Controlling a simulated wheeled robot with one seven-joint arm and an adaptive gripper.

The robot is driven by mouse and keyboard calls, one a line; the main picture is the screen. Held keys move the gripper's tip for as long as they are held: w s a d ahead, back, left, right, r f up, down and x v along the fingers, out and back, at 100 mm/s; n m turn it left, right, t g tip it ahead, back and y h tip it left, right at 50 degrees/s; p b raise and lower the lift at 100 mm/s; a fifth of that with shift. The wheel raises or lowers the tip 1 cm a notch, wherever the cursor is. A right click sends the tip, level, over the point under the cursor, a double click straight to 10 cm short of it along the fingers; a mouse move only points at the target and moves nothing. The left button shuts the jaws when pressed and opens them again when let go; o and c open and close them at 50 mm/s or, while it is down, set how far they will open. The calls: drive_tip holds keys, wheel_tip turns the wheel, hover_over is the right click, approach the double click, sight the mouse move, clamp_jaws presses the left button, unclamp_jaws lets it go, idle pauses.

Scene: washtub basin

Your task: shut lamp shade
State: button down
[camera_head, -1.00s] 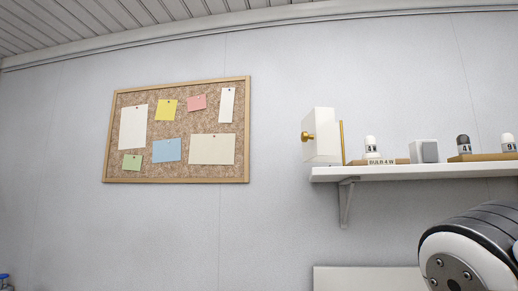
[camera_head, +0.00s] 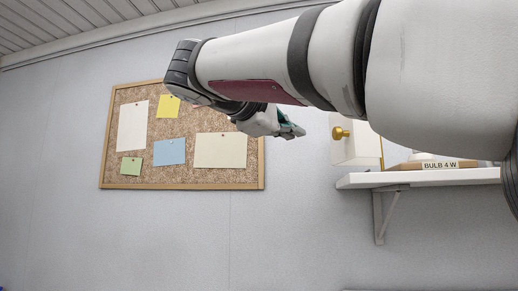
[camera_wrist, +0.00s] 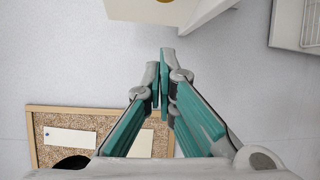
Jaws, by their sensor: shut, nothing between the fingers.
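A white box-like piece (camera_head: 346,152) with a brass knob (camera_head: 341,133) stands at the left end of the wall shelf, a thin brass strip at its right edge. It looks like the lamp shade; my arm hides its top, and I cannot tell how far open it is. My gripper (camera_head: 298,131) is shut and empty, to the left of the knob and apart from it. In the wrist view the shut fingertips (camera_wrist: 165,58) point up towards a pale piece (camera_wrist: 140,12), which shows a bit of brass at the top edge.
The white shelf (camera_head: 420,179) on a bracket (camera_head: 382,215) carries a wooden block marked BULB 4 W (camera_head: 447,165). A cork board (camera_head: 125,171) with pinned notes hangs behind my gripper. The wall below is clear. A white rack-like thing (camera_wrist: 309,25) shows at the wrist view's right.

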drive_tip(key=w+d+p, duration=0.2)
drive_tip(key=w+d, duration=0.1)
drive_tip(key=d, duration=0.4)
drive_tip(key=shift+f, duration=0.15)
idle(0.3)
drive_tip(key=shift+s, duration=0.15)
